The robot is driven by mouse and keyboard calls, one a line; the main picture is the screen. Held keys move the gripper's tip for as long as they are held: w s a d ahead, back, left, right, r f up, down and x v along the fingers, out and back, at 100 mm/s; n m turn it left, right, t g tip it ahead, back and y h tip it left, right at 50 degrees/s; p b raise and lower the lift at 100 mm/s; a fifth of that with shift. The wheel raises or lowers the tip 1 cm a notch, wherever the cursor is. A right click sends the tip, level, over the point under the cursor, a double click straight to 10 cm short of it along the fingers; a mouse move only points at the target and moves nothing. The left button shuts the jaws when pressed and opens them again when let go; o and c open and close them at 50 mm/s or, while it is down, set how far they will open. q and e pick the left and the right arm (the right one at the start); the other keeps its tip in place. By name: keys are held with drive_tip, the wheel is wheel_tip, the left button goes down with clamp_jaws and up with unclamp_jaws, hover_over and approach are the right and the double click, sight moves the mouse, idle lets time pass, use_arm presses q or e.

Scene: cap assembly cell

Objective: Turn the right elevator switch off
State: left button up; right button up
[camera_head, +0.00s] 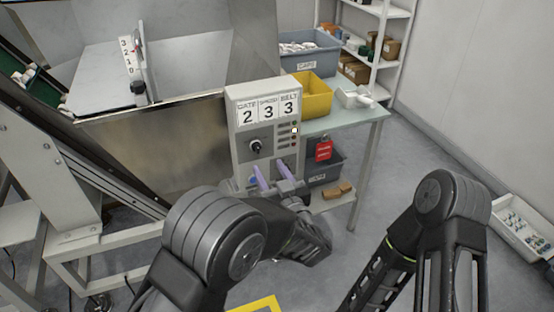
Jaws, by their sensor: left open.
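A grey control panel (240,160) stands upright in the middle of the view, with number cards marked gate 2, speed 3 and belt 3. No label naming an elevator switch is readable. My left gripper (268,168) is open, its two purple fingers pointing up in front of the panel's lower part, just below the rotary switch. The fingers hide part of the panel's lower face, where a blue button (253,181) partly shows. My right gripper is out of view.
Behind stands a table (350,118) with a yellow bin (313,92) and a grey bin (325,62). A metal hopper (165,150) is on the left. A white tray (520,227) lies at right; floor between is clear.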

sight(258, 151)
use_arm(q)
drive_tip(key=shift+x, duration=3.95)
clamp_jaws()
drive_tip(key=shift+f, duration=0.1)
